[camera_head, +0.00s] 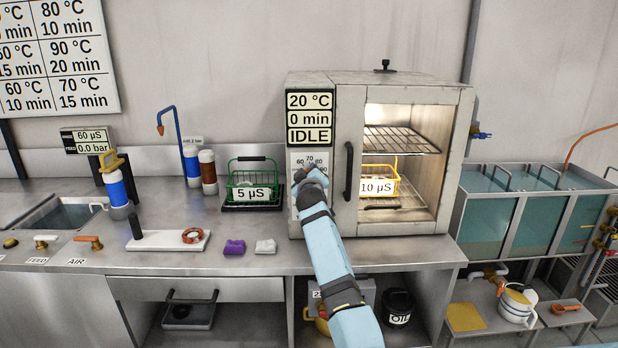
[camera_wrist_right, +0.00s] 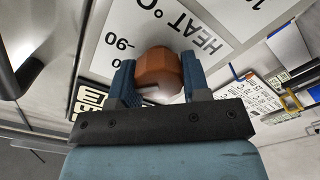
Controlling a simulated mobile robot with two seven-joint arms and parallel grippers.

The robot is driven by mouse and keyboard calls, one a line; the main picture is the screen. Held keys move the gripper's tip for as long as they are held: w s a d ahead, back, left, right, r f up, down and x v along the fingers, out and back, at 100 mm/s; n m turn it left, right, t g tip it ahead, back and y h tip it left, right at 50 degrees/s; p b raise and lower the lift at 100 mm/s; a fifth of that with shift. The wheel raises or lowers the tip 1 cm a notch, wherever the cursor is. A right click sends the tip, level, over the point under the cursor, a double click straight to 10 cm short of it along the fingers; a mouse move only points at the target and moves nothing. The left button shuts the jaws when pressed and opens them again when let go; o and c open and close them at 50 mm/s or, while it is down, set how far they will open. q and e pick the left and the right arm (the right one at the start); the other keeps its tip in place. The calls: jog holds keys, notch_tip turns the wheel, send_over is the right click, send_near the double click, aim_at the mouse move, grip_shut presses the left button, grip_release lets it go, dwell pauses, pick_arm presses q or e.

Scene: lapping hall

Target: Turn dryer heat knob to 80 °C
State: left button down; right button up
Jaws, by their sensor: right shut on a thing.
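The dryer (camera_head: 345,158) stands on the bench, with a display (camera_head: 310,117) reading 20 °C, 0 min and IDLE. Below it is a pale dial plate (camera_head: 297,157) with printed numbers, 60 and 70 among them. In the wrist view the plate (camera_wrist_right: 120,22) reads HEAT °C and 90. My right gripper (camera_head: 308,176) is at this plate and hides the knob in the head view. In the wrist view its two blue fingers are shut on the orange-brown heat knob (camera_wrist_right: 158,68), one on each side. The knob's setting cannot be told. My left gripper is not in view.
The dryer's chamber holds a yellow basket (camera_head: 380,183) marked 10 µS. A vertical door handle (camera_head: 349,170) is right of my gripper. A green basket (camera_head: 255,190) marked 5 µS stands left of the dryer. A wall chart (camera_head: 55,60) lists temperatures and minutes.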

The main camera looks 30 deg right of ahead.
jog(key=o, duration=0.9)
jog(key=shift+o, duration=0.2)
jog(key=p+v, duration=0.1)
jog(key=v, duration=1.3)
jog(key=shift+d, duration=0.1)
jog(key=shift+f, duration=0.1)
